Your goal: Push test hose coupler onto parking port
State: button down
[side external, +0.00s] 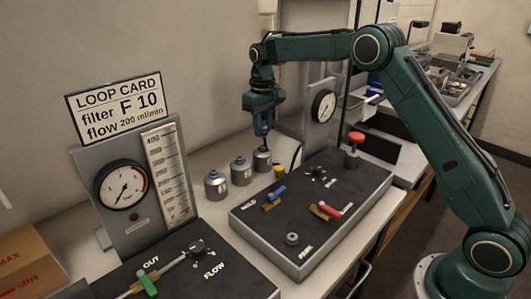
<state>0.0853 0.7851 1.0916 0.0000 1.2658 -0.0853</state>
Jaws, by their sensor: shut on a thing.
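My gripper (263,141) points down at the far end of a row of small grey metal canisters. Its fingers are shut at the top of the farthest canister (262,160); its top is hidden between them. I cannot tell whether this canister is lifted or still on the bench. A round metal port (292,239) stands at the near corner of the dark valve panel (345,190), beside white lettering that seems to read PARK. I cannot make out the coupler.
Two more blue-topped canisters (215,186) (240,171) stand beside the panel. Blue and red handles (329,209) and a red knob (356,137) stick up from it. A gauge stand with a loop card (118,105) and a front box with a green handle (148,285) stand left.

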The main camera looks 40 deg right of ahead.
jog(key=shift+r, duration=0.65)
jog(key=shift+r, duration=0.5)
jog(key=shift+s+a, duration=0.2)
jog(key=shift+a, duration=0.25)
jog(key=s+a, duration=0.9)
jog(key=s, duration=0.4)
jog(key=s+a, duration=0.9)
jog(key=s, duration=0.5)
jog(key=shift+s, duration=0.3)
